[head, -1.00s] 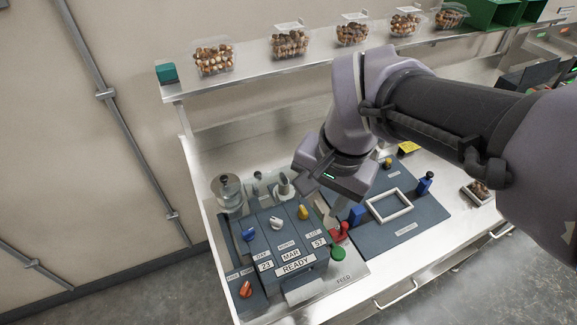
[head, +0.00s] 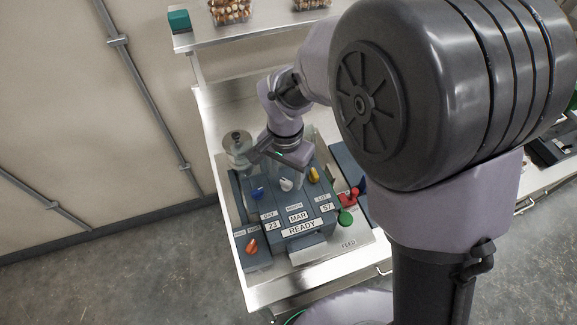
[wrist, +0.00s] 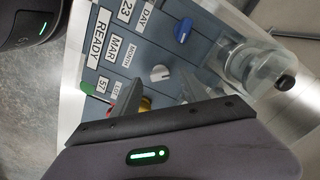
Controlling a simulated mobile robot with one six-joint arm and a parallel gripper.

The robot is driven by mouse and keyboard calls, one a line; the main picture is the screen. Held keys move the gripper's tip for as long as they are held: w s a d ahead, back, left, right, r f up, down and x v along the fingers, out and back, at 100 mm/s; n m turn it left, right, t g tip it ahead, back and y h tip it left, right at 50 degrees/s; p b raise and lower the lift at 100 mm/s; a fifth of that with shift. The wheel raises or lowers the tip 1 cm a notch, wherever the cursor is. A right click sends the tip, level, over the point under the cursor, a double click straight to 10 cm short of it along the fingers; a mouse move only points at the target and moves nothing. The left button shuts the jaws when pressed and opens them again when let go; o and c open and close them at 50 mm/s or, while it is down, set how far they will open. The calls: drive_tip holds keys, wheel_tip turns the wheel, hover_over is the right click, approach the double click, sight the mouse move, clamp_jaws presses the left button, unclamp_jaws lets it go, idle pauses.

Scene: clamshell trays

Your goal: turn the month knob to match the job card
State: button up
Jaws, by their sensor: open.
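The white month knob (head: 286,184) sits on the dark dating panel between a blue day knob (head: 257,192) and a yellow lot knob (head: 314,175). The month window (head: 298,217) reads MAR. My gripper (head: 283,170) is just above and behind the month knob. In the wrist view my gripper (wrist: 163,82) has its fingers apart, with the white knob (wrist: 160,73) showing between and beyond their tips, not visibly held. One finger partly hides the yellow knob (wrist: 146,103). I cannot make out a job card.
Other windows read day 23, lot 57 and READY (head: 302,228). A red-orange switch (head: 252,246) is at front left, a green button (head: 345,218) at right, beside a red part (head: 350,198). A clear jar (head: 237,150) stands behind left. A shelf (head: 250,32) with nut-filled clamshells runs above.

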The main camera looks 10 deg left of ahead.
drive_tip(key=shift+f, duration=0.85)
clamp_jaws()
drive_tip(key=shift+n, duration=0.3)
drive_tip(key=n+p, duration=0.1)
drive_tip(key=n, duration=0.2)
drive_tip(key=shift+r+n, duration=0.1)
drive_tip(key=shift+n, duration=0.2)
drive_tip(key=shift+n+p, duration=0.35)
drive_tip(key=shift+n, duration=1.45)
